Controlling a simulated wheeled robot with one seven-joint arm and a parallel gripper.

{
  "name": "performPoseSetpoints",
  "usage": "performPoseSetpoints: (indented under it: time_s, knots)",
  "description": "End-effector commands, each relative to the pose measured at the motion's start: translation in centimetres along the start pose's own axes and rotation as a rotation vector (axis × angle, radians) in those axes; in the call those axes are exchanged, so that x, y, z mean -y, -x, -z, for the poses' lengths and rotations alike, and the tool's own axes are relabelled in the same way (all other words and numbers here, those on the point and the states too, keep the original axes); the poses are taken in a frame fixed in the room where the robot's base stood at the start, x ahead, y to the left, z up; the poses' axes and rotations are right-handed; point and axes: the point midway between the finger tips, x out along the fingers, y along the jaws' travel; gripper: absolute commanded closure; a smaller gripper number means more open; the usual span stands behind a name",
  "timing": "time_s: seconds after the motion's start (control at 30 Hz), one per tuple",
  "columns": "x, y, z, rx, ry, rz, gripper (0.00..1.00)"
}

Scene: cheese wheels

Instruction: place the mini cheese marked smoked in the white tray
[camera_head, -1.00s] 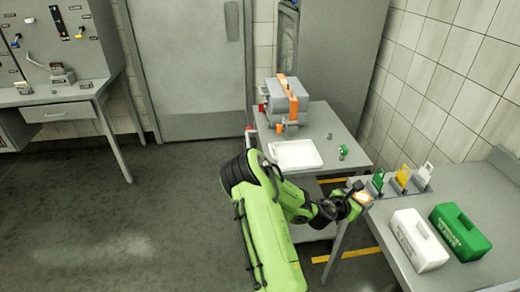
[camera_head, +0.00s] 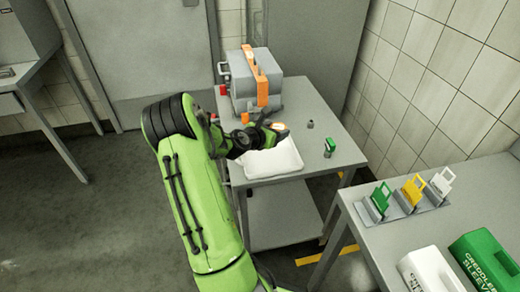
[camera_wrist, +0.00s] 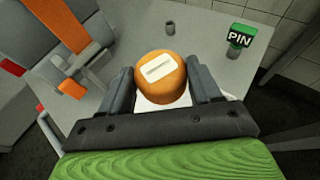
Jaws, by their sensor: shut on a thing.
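My gripper (camera_wrist: 162,88) is shut on a small round orange cheese (camera_wrist: 160,82), which sits between its two fingers. The cheese has a pale label on top; its writing is too small to read. In the head view the held cheese (camera_head: 279,127) shows at the end of my arm, beside the rear edge of the white tray's image. The white tray (camera_head: 285,160) lies on the small grey table, partly covered by my arm.
A grey machine with an orange band (camera_head: 255,82) stands at the table's back left. A side bench (camera_head: 375,235) holds coloured tags and two boxes.

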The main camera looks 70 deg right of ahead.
Motion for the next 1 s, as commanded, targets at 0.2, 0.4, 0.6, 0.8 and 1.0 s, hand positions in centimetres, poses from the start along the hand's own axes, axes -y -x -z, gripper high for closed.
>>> performPoseSetpoints:
  time_s: [0.2,0.4,0.6,0.8,1.0]
  knots:
    - [0.0,-2.1,5.1,-0.001,0.003,0.001,0.71]
    - [0.0,-3.3,8.1,-0.001,0.001,-0.001,0.71]
    - [0.0,-3.3,8.0,0.000,0.000,-0.002,0.71]
    - [0.0,-3.4,8.3,-0.001,0.001,-0.001,0.28]
    - [0.0,-3.4,8.2,-0.001,0.001,-0.001,0.12]
